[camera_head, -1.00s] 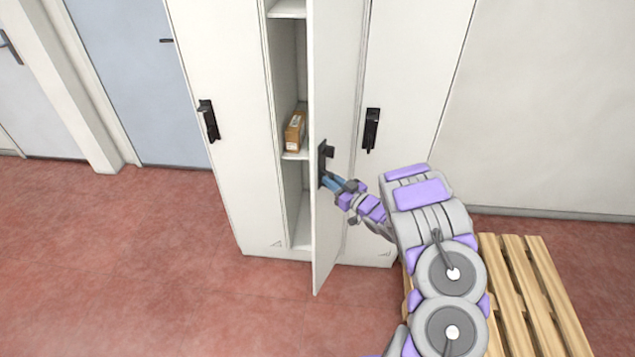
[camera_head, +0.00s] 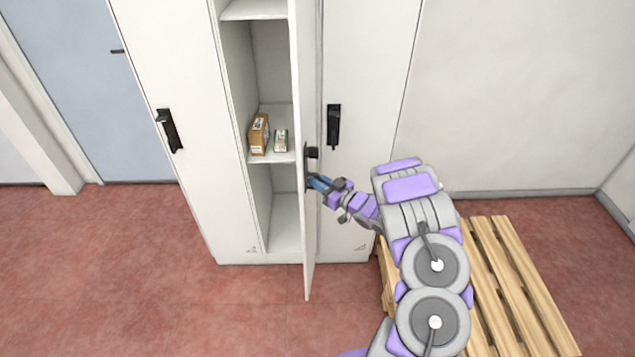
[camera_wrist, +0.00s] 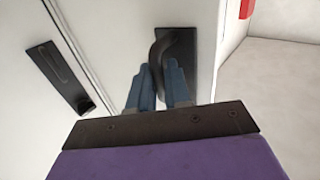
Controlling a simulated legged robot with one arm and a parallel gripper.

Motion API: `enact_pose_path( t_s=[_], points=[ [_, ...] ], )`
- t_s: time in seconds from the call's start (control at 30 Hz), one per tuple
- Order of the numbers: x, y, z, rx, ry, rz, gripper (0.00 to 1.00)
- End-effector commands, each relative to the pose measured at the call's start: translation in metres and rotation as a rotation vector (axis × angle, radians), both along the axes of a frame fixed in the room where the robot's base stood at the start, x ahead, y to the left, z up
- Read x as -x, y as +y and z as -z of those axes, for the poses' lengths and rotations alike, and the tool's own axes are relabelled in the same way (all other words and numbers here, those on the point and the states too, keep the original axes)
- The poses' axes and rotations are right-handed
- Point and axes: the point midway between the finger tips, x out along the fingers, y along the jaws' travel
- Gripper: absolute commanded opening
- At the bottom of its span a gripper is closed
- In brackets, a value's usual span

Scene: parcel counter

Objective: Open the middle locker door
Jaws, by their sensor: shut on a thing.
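The middle locker door (camera_head: 307,225) stands swung out from the locker front, seen nearly edge-on in the head view. Its dark handle (camera_head: 312,153) is on the door's right-hand face. My gripper (camera_head: 312,183) is at this handle. In the wrist view, the blue fingers of my gripper (camera_wrist: 158,88) are shut on the curved handle (camera_wrist: 165,44), in front of its dark plate. The open middle compartment (camera_head: 284,220) shows to the left of the door, with a shelf (camera_head: 276,156) inside.
A brown box (camera_head: 259,134) and a small green-and-white box (camera_head: 281,140) are on the shelf. The left locker (camera_head: 175,190) and right locker (camera_head: 365,70) are closed. A wooden pallet (camera_head: 520,290) lies at the right. The red floor (camera_head: 150,290) at the left is clear.

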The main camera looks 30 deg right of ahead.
Motion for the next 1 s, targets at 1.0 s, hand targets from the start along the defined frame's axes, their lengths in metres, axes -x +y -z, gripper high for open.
enact_pose_path(
  t_s=[1.0],
  points=[
    [0.040, -0.016, -0.002, 0.000, -0.001, 0.007, 0.31]
  ],
)
